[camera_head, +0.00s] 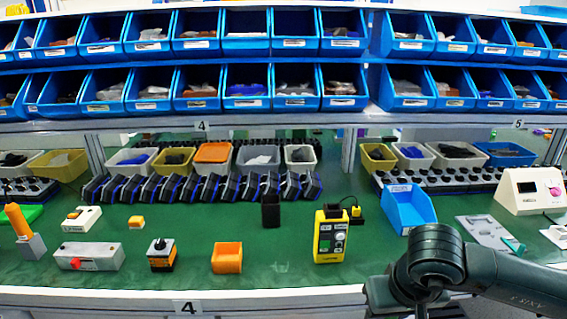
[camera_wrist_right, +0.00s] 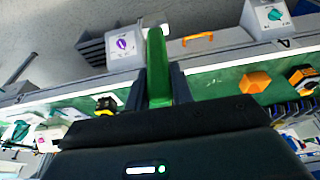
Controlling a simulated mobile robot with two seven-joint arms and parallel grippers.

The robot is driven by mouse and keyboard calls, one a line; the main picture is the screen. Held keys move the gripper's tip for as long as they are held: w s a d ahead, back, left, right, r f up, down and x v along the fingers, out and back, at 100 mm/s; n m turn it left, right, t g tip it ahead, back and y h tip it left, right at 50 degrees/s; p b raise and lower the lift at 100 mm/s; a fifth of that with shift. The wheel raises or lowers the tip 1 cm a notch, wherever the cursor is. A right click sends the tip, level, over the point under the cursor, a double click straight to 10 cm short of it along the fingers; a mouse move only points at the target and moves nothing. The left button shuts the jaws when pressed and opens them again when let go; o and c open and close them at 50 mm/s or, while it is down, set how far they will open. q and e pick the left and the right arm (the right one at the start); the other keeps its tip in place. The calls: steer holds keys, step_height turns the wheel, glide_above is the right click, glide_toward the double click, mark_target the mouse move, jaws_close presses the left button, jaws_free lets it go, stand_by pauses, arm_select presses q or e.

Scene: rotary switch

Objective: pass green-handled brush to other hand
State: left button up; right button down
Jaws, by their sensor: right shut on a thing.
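The green-handled brush (camera_wrist_right: 156,58) shows in the right wrist view as an upright green handle between the two dark fingers. My right gripper (camera_wrist_right: 158,84) is shut on it. The bristles cannot be made out. In the head view my right arm comes in from the lower right, with its dark wrist joint at the front edge of the bench; the gripper and the brush do not show there. My left gripper is in neither view.
Blue shelf bins stand behind. Bare green surface lies between these.

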steer(key=shift+r, duration=0.1)
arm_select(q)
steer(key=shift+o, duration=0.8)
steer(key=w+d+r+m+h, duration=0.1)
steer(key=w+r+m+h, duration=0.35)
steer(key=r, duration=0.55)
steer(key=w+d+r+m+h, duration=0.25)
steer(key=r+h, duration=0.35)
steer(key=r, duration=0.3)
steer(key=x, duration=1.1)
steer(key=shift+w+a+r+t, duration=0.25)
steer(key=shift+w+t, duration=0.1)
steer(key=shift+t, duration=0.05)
arm_select(e)
steer(key=w+a+r+n, duration=0.1)
steer(key=a+n, duration=0.1)
steer(key=a, duration=0.6)
steer(key=w+a+r+n+y, duration=0.1)
steer(key=a+r+n, duration=0.1)
steer(key=a, duration=0.6)
steer(key=w+a+r+n+y, duration=0.1)
steer(key=a+n, duration=0.3)
steer(key=a, duration=0.4)
steer(key=shift+w+a+r+g, duration=0.3)
steer(key=shift+w+r+g, duration=0.1)
steer(key=shift+w, duration=0.2)
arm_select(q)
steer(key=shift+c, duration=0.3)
